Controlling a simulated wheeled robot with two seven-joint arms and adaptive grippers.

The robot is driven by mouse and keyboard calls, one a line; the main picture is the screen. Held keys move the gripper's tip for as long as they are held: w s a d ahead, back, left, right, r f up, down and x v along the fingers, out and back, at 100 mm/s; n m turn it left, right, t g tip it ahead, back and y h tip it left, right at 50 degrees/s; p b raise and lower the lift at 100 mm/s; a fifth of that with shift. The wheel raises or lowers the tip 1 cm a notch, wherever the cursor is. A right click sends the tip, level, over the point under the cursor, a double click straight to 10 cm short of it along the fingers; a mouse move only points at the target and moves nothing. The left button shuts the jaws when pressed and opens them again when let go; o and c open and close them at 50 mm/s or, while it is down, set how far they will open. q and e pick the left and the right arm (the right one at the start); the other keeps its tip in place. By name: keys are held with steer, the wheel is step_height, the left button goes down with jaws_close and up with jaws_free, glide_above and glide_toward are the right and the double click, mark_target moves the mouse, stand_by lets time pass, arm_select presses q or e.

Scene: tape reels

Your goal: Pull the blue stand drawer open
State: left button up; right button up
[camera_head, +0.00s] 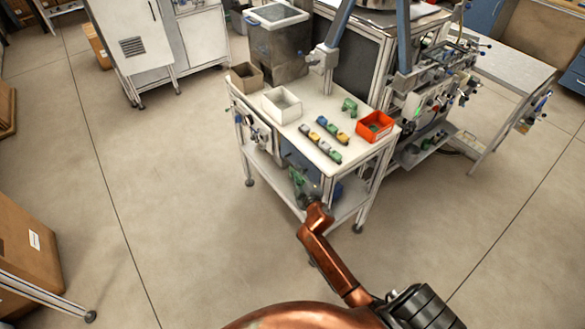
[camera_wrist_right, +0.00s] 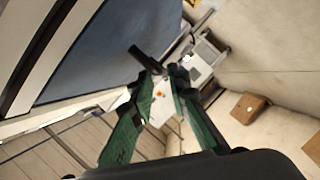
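The white-topped stand (camera_head: 300,112) is in the middle of the head view. A blue drawer front (camera_head: 290,154) shows under its top; in the right wrist view a large blue panel (camera_wrist_right: 105,55) fills the upper left. A dark handle bar (camera_wrist_right: 145,60) stands out from that panel. My right gripper (camera_head: 297,176), with green fingers, is at the drawer front. In the right wrist view its fingertips (camera_wrist_right: 162,76) come close together at the handle's end. Whether they clamp the bar or only flank it is unclear. My left gripper is out of view.
On the stand top are a white bin (camera_head: 282,104), a brown bin (camera_head: 246,77), a red bin (camera_head: 374,127) and several small coloured parts (camera_head: 328,137). A lower shelf (camera_head: 262,165) runs under the stand.

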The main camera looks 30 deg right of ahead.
steer(key=shift+b+x, duration=0.3)
steer(key=shift+x, duration=1.8)
steer(key=shift+c, duration=0.3)
jaws_close()
